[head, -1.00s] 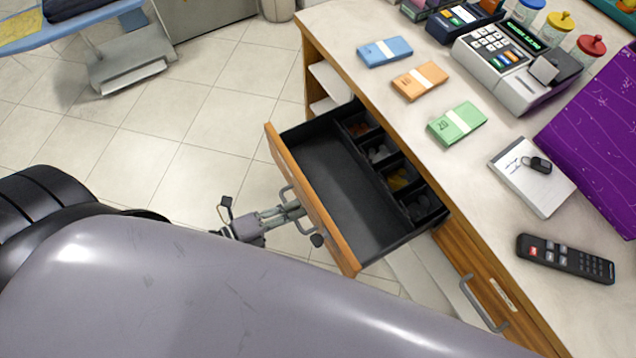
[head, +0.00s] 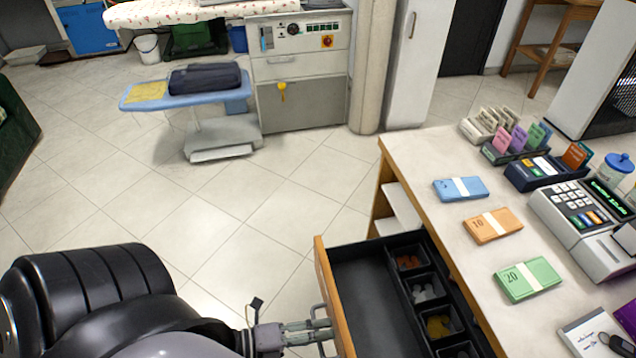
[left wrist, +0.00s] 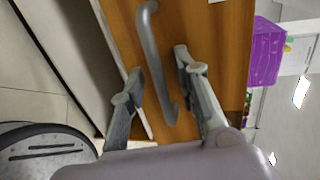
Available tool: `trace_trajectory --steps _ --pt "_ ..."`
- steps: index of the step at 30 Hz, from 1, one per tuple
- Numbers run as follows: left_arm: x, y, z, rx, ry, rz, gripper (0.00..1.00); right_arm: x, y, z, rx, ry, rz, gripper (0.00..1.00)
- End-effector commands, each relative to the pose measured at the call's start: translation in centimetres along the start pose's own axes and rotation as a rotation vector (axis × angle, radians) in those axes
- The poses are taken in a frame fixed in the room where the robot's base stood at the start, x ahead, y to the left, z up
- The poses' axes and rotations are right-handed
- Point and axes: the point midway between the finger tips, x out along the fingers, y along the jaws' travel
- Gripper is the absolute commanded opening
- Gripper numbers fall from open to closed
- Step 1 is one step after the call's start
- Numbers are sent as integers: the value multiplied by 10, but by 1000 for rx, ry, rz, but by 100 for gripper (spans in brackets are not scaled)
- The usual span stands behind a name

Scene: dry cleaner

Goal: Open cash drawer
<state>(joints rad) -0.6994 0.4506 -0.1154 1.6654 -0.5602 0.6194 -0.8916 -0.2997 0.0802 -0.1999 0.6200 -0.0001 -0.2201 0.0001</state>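The cash drawer (head: 366,292) is pulled out from the wooden counter. It has a black inside, a wooden front and several small compartments along its counter side. Its metal handle (head: 321,318) is on the outer front and also shows in the left wrist view (left wrist: 152,45). My left gripper (head: 312,332) is at the handle. In the left wrist view, its two fingers (left wrist: 158,64) are apart on either side of the handle, with gaps visible. My right gripper is not in view.
The counter top (head: 435,165) bears blue (head: 460,188), orange (head: 492,226) and green (head: 528,279) banknote bundles and a cash register (head: 585,220). An ironing board (head: 185,90) stands farther back. The tiled floor left of the drawer is clear.

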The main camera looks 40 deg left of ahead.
Motion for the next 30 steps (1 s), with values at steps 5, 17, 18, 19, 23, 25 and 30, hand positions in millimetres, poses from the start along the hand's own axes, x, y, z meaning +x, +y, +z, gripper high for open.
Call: trace_trajectory --steps 5,17,18,19,23,25,30 --pt "-1 0 0 0 0 -1 29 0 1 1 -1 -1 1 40" --pt "-68 1 0 -2 0 4 29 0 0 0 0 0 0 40" --pt "-76 1 0 -2 0 4 29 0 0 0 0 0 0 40" --pt "-82 1 0 -2 0 4 29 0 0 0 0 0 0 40" --pt "-103 1 0 -1 0 2 29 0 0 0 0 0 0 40" --pt "-111 1 0 -1 -1 2 29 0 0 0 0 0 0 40" --pt "-120 0 0 0 0 0 29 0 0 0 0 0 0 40"
